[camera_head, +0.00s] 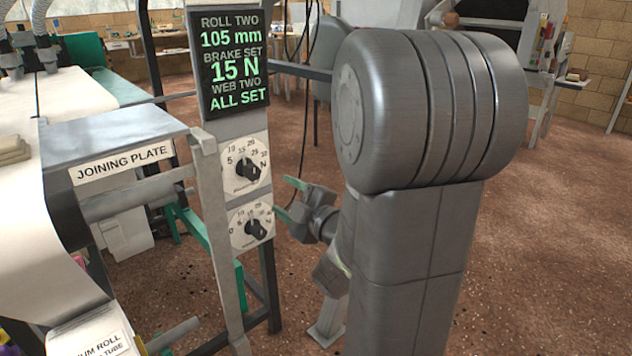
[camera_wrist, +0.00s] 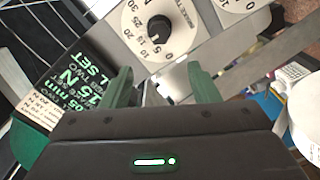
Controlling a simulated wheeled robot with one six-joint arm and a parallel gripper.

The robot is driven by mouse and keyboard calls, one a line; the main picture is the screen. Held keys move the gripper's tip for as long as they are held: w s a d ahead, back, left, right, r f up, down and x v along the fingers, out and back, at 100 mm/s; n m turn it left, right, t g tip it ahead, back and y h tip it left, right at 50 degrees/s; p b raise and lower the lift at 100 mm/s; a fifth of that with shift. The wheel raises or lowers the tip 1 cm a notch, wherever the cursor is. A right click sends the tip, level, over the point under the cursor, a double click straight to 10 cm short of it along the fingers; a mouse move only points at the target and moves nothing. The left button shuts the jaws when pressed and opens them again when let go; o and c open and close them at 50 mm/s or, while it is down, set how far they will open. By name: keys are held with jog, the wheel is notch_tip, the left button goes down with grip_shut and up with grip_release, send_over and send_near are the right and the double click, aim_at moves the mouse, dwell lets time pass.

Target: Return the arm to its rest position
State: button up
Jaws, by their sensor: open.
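My gripper (camera_head: 286,199) is open and empty, just right of the dial post in the head view. Its two green fingers also show in the wrist view (camera_wrist: 158,82), spread apart with nothing between them. The upper dial (camera_head: 233,155) with a black knob (camera_head: 248,171) is on the post; in the wrist view this dial (camera_wrist: 140,23) lies beyond the fingertips, apart from them. The lower dial (camera_head: 238,240) has its own black knob (camera_head: 256,230), close to the lower finger; whether they touch is unclear. My arm hides part of the area behind it.
A display (camera_head: 233,55) above the dials reads 105 mm, 15 N and ALL SET. The joining plate (camera_head: 115,135) and white paper web (camera_head: 40,220) stand at left. A green frame (camera_head: 195,236) is behind the post. Brown floor (camera_head: 560,220) is open at right.

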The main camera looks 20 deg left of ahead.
aim_at(252, 173)
jog(key=b+x, duration=0.2)
jog(key=x, duration=1.1)
jog(key=shift+w+a+f, duration=0.1)
jog(key=shift+w+a, duration=0.05)
jog(key=shift+a, duration=0.05)
jog(key=shift+w+a, duration=0.15)
jog(key=shift+a, duration=0.05)
jog(key=shift+d, duration=0.1)
